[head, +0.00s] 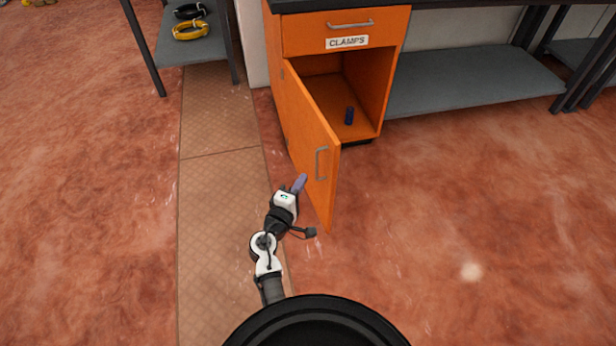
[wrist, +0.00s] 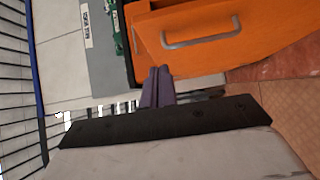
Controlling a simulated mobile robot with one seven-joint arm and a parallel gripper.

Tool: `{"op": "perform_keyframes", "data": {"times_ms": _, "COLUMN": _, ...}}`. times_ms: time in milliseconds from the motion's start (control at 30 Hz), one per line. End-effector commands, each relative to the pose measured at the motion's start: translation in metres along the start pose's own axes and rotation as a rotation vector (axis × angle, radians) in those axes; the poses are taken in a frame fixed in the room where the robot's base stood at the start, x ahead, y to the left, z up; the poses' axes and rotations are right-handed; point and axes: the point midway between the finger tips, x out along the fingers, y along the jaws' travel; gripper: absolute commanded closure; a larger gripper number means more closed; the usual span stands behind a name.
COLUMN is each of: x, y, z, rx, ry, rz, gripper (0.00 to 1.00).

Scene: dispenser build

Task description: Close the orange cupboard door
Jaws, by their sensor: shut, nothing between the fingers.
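The orange cupboard (head: 388,75) has a drawer on top labelled "CLAMPS". Its orange door (head: 312,130) stands wide open, hinged on the left and swung out towards me, with a grey handle (head: 321,163) near its free edge. A small dark blue item (head: 349,116) stands inside on the cupboard floor.
A grey low shelf (head: 470,82) runs to the right of the cupboard. A rack (head: 185,45) with a yellow coil (head: 190,30) stands at the back left. The red floor (head: 450,230) on the right is clear, and a brown tiled strip (head: 215,200) runs on the left.

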Motion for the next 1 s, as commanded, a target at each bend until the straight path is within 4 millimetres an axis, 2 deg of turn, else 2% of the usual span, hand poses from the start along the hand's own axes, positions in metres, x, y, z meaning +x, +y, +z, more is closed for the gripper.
{"op": "perform_keyframes", "data": {"times_ms": 400, "x": 0.088, "y": 0.004, "z": 0.001, "rx": 0.003, "ry": 0.000, "rz": 0.001, "gripper": 1.00}}
{"op": "perform_keyframes", "data": {"times_ms": 500, "x": 0.097, "y": 0.003, "z": 0.015, "rx": 0.003, "ry": -0.001, "rz": 0.000, "gripper": 1.00}}
{"op": "perform_keyframes", "data": {"times_ms": 633, "x": 0.106, "y": 0.002, "z": 0.023, "rx": 0.004, "ry": 0.001, "rz": 0.000, "gripper": 1.00}}
{"op": "perform_keyframes", "data": {"times_ms": 1000, "x": 0.110, "y": 0.001, "z": 0.027, "rx": 0.005, "ry": 0.003, "rz": 0.000, "gripper": 1.00}}
